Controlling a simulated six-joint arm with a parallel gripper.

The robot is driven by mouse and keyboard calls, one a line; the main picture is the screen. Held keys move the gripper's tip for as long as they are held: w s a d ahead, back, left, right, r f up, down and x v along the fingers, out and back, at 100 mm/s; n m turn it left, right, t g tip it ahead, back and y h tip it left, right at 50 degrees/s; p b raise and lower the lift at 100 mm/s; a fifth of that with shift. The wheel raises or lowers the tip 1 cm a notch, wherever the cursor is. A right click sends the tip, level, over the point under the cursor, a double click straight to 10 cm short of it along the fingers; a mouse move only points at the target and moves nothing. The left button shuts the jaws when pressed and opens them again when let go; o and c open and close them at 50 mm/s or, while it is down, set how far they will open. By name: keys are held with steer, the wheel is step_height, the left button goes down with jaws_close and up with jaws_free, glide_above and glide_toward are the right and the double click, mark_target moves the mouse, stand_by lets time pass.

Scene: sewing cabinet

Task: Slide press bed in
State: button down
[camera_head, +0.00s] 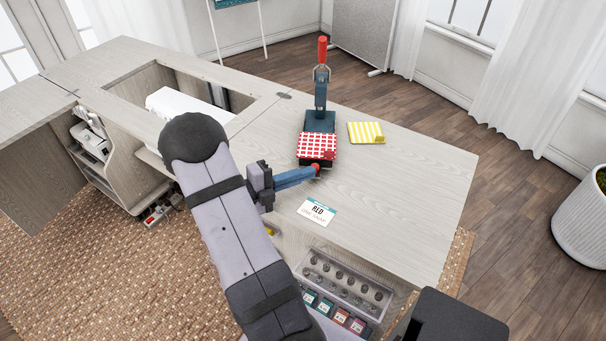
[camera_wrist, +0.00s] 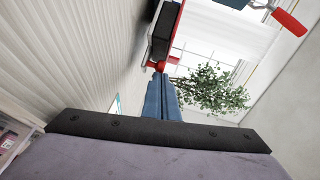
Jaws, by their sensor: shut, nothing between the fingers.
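The press (camera_head: 320,110) stands on the cabinet top, its red-handled lever (camera_head: 322,50) upright. Its bed (camera_head: 318,162) sticks out at the front, with a red-and-white checked cloth (camera_head: 317,145) on top. A small red knob (camera_head: 317,168) is at the bed's front end. The dark bed (camera_wrist: 162,35) and red knob (camera_wrist: 159,66) also show in the wrist view. My gripper (camera_head: 314,172) is shut and empty. Its blue fingertips (camera_wrist: 161,78) are right at the knob. I cannot tell whether they touch it.
A yellow striped cloth (camera_head: 364,132) lies right of the press. A card reading RED (camera_head: 317,211) lies in front. A clear tray of several small parts (camera_head: 345,281) is at the cabinet's near edge. The top right of the press is mostly clear.

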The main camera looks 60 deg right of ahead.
mark_target(302, 156)
steer(key=w+d, duration=0.1)
steer(key=d, duration=0.1)
steer(key=w+d+p, duration=0.1)
steer(key=d, duration=0.2)
steer(key=w+d, duration=0.2)
steer(key=d, duration=0.1)
steer(key=shift+w+d+r+p, duration=0.1)
steer(key=shift+p, duration=0.3)
steer(key=shift+a+r+p, duration=0.25)
steer(key=shift+a+p, duration=0.4)
steer(key=shift+p, duration=0.15)
steer(key=shift+s+a+r+p, duration=0.2)
steer(key=shift+s+a+p, duration=0.1)
steer(key=shift+a+p, duration=0.3)
steer(key=shift+s+a+r+p, duration=0.15)
steer(key=shift+s+a+p, duration=0.1)
steer(key=shift+a+p, duration=0.3)
steer(key=v, duration=0.3)
steer(key=b+v, duration=0.1)
steer(key=v, duration=0.2)
steer(key=b+v, duration=0.1)
steer(key=v, duration=0.3)
steer(key=shift+a+f, duration=0.2)
steer(key=shift+f, duration=0.1)
